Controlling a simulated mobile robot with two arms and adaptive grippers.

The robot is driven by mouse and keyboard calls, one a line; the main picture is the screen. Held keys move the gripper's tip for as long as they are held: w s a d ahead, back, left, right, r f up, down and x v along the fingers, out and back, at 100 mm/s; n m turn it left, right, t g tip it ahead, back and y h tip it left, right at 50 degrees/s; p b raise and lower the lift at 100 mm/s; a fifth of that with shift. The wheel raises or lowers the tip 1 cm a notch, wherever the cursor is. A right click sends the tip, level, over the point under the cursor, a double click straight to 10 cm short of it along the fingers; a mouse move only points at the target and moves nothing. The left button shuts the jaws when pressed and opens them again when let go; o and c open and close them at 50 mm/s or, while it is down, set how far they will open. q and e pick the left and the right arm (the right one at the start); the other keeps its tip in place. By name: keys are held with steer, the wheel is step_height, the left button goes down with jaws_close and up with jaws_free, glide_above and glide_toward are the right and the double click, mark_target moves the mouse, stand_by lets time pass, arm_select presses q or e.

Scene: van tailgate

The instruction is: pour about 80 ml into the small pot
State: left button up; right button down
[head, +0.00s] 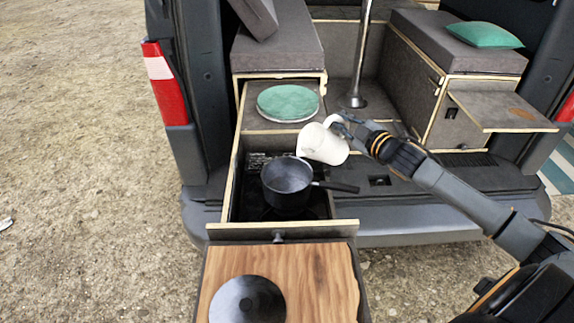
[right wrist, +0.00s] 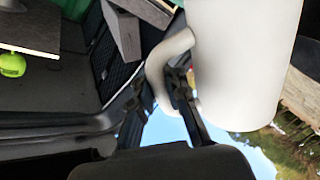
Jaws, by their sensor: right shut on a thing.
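The small dark pot (head: 287,180) stands on the stove in the pull-out drawer, its handle pointing right. My right gripper (head: 343,126) is shut on the handle of a white jug (head: 322,146), which it holds above and right of the pot. The jug is tilted toward the left. In the right wrist view the white jug (right wrist: 245,60) fills the upper right, with its handle between the fingers (right wrist: 160,100). No stream of liquid shows, and the inside of the pot looks dark; I cannot tell its contents. My left gripper is out of the picture.
A wooden board (head: 328,280) with a dark round lid (head: 247,300) lies in front of the stove. A green round lid or cushion (head: 288,102) sits behind the pot. A metal post (head: 360,60) and a fold-out shelf (head: 500,108) stand to the right.

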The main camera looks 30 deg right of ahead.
steer(key=shift+a+r+n, duration=0.3)
steer(key=shift+r+n, duration=0.1)
steer(key=shift+r, duration=0.15)
steer(key=shift+a+r+n, duration=0.3)
steer(key=shift+r+n, duration=0.1)
steer(key=shift+r, duration=0.1)
steer(key=shift+a+r+n+h, duration=0.3)
steer(key=shift+a+r+n, duration=0.2)
steer(key=shift+r+n, duration=0.1)
stand_by(1.4)
